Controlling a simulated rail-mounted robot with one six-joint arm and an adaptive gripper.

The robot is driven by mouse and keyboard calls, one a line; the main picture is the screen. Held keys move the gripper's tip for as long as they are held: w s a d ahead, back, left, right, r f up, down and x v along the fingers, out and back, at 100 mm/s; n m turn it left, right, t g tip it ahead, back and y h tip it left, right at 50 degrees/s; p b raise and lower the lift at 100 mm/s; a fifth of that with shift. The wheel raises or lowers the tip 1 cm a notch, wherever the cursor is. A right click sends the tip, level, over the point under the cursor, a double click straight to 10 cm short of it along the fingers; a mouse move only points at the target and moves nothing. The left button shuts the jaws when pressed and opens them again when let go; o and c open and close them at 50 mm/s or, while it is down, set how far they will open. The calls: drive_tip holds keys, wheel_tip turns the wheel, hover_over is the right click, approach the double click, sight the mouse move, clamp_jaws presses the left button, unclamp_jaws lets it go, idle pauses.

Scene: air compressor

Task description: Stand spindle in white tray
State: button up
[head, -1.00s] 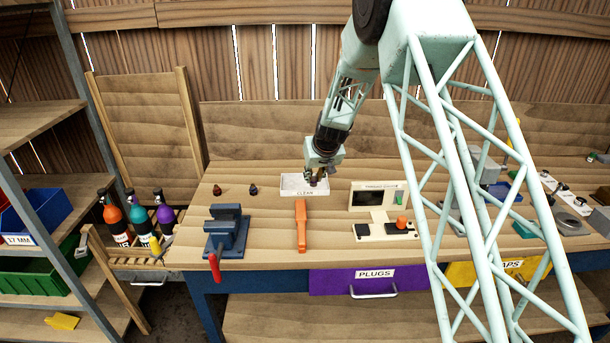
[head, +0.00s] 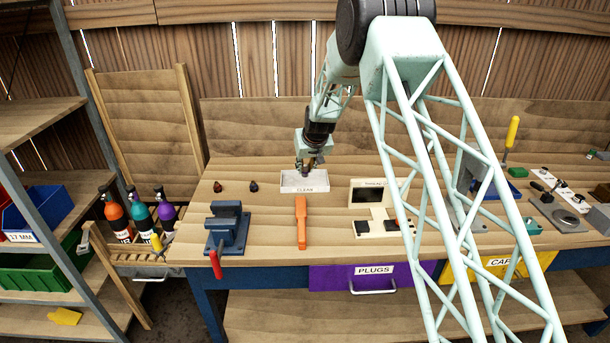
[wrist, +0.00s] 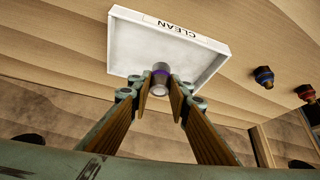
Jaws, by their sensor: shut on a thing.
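The white tray (head: 290,184) labelled CLEAN lies on the workbench; it also shows in the wrist view (wrist: 195,60). My gripper (head: 306,171) is over the tray, toward its back edge in the head view. In the wrist view my gripper (wrist: 160,94) is shut on the spindle (wrist: 160,78), a short grey cylinder with a purple band. The spindle looks roughly upright, seen against the tray. I cannot tell whether its far end touches the tray floor. In the head view the spindle is too small and hidden by the fingers to make out.
An orange tool (head: 301,222) lies in front of the tray. A blue vise (head: 227,228) stands at front left. Small red (head: 217,187) and blue (head: 254,187) parts stand left of the tray.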

sight(306, 171)
drive_tip(key=shift+w+a, duration=0.15)
drive_tip(key=shift+w, duration=0.05)
drive_tip(key=shift+f, duration=1.75)
drive_tip(key=shift+f, duration=0.15)
drive_tip(key=o, duration=1)
drive_tip(key=shift+r, duration=0.3)
drive_tip(key=shift+v, duration=5.85)
drive_tip(key=shift+s, duration=0.1)
